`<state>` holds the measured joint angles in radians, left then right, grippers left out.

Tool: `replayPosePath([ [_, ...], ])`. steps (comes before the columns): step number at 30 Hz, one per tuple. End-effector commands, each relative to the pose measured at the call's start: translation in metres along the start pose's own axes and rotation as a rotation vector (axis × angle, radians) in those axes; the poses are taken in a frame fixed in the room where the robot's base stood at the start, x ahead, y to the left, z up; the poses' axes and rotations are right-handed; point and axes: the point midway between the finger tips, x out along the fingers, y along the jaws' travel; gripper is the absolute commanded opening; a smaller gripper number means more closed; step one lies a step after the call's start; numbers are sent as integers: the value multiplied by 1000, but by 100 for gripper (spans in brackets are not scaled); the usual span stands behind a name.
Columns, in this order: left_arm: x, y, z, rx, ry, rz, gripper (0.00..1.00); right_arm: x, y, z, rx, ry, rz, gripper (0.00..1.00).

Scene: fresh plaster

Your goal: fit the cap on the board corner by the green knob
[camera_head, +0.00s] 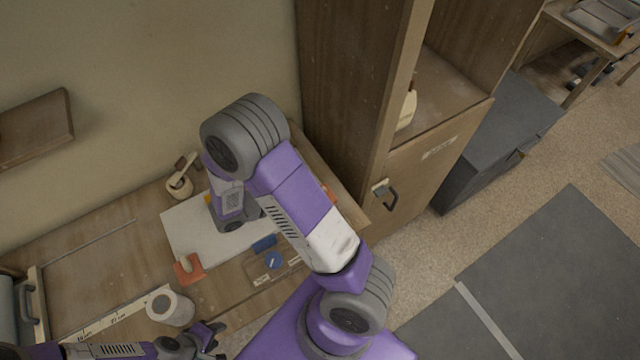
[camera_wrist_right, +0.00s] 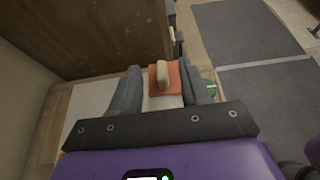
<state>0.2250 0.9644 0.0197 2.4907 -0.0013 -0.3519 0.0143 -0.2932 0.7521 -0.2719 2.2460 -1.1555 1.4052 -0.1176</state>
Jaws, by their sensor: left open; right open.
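A white board (camera_head: 184,239) lies on the wooden bench, partly hidden by my right arm; its pale surface also shows in the right wrist view (camera_wrist_right: 88,100). An orange cap with a tan grip (camera_wrist_right: 157,90) appears between the open fingers of my right gripper (camera_wrist_right: 163,88), at the board's far edge. Whether it is fully seated is unclear. A green knob-like part (camera_wrist_right: 211,89) shows beside the right finger. My left gripper (camera_head: 213,340) is open and empty near the bench's front.
A blue block (camera_head: 264,243) and a round blue knob (camera_head: 273,260) are by the board's near edge. A white roll (camera_head: 170,307) stands near my left gripper. A pale mortar-like cup (camera_head: 180,187) is behind the board. A tall wooden cabinet (camera_head: 345,80) bounds the right.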

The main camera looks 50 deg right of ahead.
Motion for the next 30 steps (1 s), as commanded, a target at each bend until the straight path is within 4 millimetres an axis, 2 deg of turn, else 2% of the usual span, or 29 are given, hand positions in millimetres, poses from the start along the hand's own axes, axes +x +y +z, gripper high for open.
replayPosePath([
  [3, 0, 0, 0, 0, 0, 0, 43, -18, 1, 0, 1, 1, 2, 46],
  [9, 0, 0, 0, 0, 0, 0, 43, -30, 0, 0, 1, 0, -1, 46],
  [30, 0, 0, 0, 0, 0, 0, 43, -30, 0, 0, 0, 0, -1, 46],
])
